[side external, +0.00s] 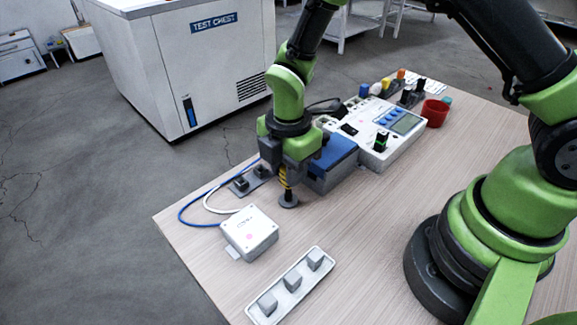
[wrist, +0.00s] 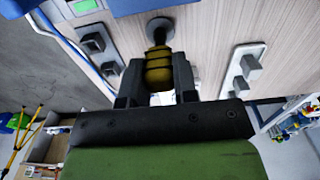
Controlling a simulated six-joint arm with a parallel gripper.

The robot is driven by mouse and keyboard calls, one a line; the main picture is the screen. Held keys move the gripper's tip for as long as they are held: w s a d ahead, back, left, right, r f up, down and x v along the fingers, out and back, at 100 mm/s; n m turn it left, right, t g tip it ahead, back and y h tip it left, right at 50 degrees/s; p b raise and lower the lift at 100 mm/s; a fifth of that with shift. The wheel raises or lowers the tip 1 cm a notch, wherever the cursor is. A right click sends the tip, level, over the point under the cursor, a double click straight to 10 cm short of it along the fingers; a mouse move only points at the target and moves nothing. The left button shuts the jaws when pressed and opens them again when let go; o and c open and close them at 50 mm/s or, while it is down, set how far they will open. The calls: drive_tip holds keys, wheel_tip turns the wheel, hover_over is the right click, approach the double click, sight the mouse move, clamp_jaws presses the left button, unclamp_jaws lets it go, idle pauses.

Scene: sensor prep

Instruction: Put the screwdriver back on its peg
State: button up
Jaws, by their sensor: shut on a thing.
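The screwdriver has a yellow handle with black bands (side external: 285,182). My gripper (side external: 282,170) is shut around this handle and holds it upright near the table's left side. In the wrist view the handle (wrist: 158,72) sits between both fingers of my gripper (wrist: 157,84), with its dark narrow end pointing away. A dark round base (side external: 288,201) stands on the table directly under the screwdriver. It also shows in the wrist view (wrist: 160,22), in line with the narrow end. I cannot tell whether the two touch, and no separate peg is clearly visible.
A blue-lidded box (side external: 335,158) stands close right of my gripper. A white sensor box (side external: 250,233) and a tray (side external: 269,319) with grey blocks lie in front. Blue and white cables loop at left. A white instrument (side external: 378,157) and red cup (side external: 434,113) stand behind.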

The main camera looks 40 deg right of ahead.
drive_tip(key=o, duration=1.2)
drive_tip(key=shift+c, duration=0.2)
drive_tip(key=shift+r, duration=3.45)
